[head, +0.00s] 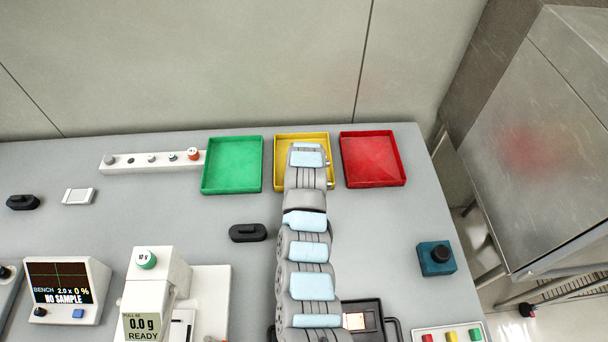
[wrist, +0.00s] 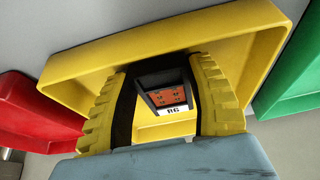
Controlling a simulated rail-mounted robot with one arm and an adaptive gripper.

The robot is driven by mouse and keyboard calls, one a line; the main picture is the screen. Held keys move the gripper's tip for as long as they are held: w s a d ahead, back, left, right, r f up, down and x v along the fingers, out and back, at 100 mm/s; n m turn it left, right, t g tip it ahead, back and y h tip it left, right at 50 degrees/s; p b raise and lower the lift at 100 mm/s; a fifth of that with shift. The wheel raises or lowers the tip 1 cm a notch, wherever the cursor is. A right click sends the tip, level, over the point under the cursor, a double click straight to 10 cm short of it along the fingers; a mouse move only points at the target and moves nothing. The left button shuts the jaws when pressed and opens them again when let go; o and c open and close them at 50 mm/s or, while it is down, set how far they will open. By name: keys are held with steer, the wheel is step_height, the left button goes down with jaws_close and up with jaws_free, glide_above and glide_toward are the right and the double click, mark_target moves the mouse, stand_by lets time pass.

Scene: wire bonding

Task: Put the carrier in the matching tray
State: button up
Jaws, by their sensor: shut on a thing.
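The carrier is a small dark frame with an orange patterned insert (wrist: 172,98) and a white label with black letters. My gripper (wrist: 165,76) is shut on it, with its ridged yellow fingers on either side. The carrier is over the inside of the yellow tray (wrist: 190,33) in the wrist view; whether it touches the tray floor I cannot tell. In the head view the yellow tray (head: 280,180) stands between the green tray (head: 232,165) and the red tray (head: 373,160). My arm covers much of it there and hides the carrier and fingers.
A white strip with several knobs (head: 130,162) lies left of the trays. The wall rises behind the trays.

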steer(key=shift+f, duration=0.15)
steer(key=o, duration=1.2)
steer(key=shift+c, duration=0.2)
steer(key=shift+r, duration=0.45)
steer(key=p+v, duration=0.1)
steer(key=v, duration=1)
steer(key=shift+r, duration=0.2)
